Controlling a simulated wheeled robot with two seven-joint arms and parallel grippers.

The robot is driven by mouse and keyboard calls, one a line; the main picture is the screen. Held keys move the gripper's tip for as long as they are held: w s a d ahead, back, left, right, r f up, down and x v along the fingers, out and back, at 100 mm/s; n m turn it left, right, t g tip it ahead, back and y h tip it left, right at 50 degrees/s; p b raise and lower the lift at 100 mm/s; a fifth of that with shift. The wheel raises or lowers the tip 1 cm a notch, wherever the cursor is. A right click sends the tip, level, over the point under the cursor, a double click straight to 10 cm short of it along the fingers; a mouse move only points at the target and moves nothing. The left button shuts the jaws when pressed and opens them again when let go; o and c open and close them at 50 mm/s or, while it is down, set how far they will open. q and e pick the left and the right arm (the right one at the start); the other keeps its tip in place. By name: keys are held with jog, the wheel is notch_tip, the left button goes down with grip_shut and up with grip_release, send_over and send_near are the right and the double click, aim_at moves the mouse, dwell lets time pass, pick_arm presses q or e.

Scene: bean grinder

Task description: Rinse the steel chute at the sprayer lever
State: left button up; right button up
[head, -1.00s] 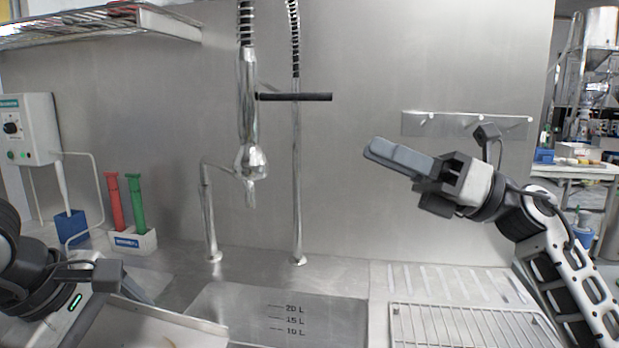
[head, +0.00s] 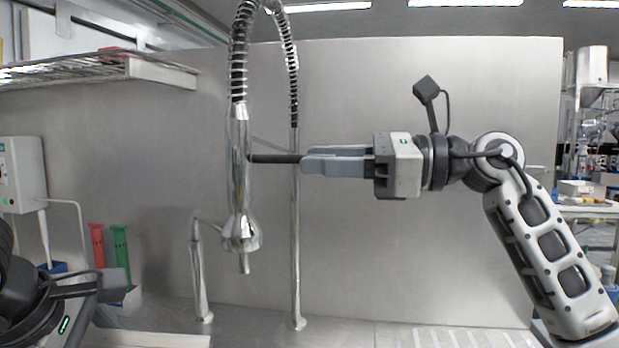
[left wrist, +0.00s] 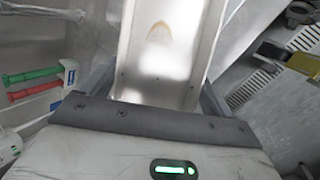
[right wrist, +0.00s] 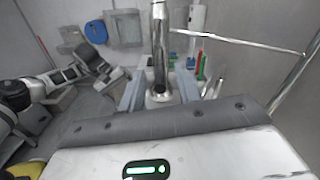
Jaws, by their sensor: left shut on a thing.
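The steel chute (left wrist: 165,55) fills the top middle of the left wrist view, with a brown stain on its inner face. My left gripper (left wrist: 158,84) is shut on it, one finger on each side. In the head view only an edge of the chute (head: 150,339) shows at the bottom left. The sprayer (head: 238,180) hangs from a spring hose, its dark lever (head: 274,158) sticking out to the right. My right gripper (head: 306,159) points left at the lever's outer end. Its fingers are apart and appear to straddle that end; exact contact is unclear.
The steel back wall stands close behind the sprayer. An upright pipe (head: 295,230) stands just right of the sprayer, and a shorter tap pipe (head: 198,270) at its left. Red and green handles (head: 121,250) stand at the left. A wire shelf (head: 100,72) overhangs the upper left.

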pick_arm(q)
jog(key=shift+r, duration=0.3)
pick_arm(e)
jog(key=shift+w+a, duration=0.25)
jog(key=shift+a, duration=0.9)
grip_shut()
pick_arm(q)
notch_tip(320, 180, down, 4)
jog(key=b, duration=0.3)
jog(key=shift+r, duration=0.15)
pick_arm(e)
jog(key=shift+f+y, duration=0.7)
jog(key=shift+f, duration=0.05)
pick_arm(q)
jog(key=shift+f+b, duration=0.2)
jog(key=shift+b, duration=0.15)
jog(key=shift+r, duration=0.1)
pick_arm(e)
jog(key=shift+r, duration=0.2)
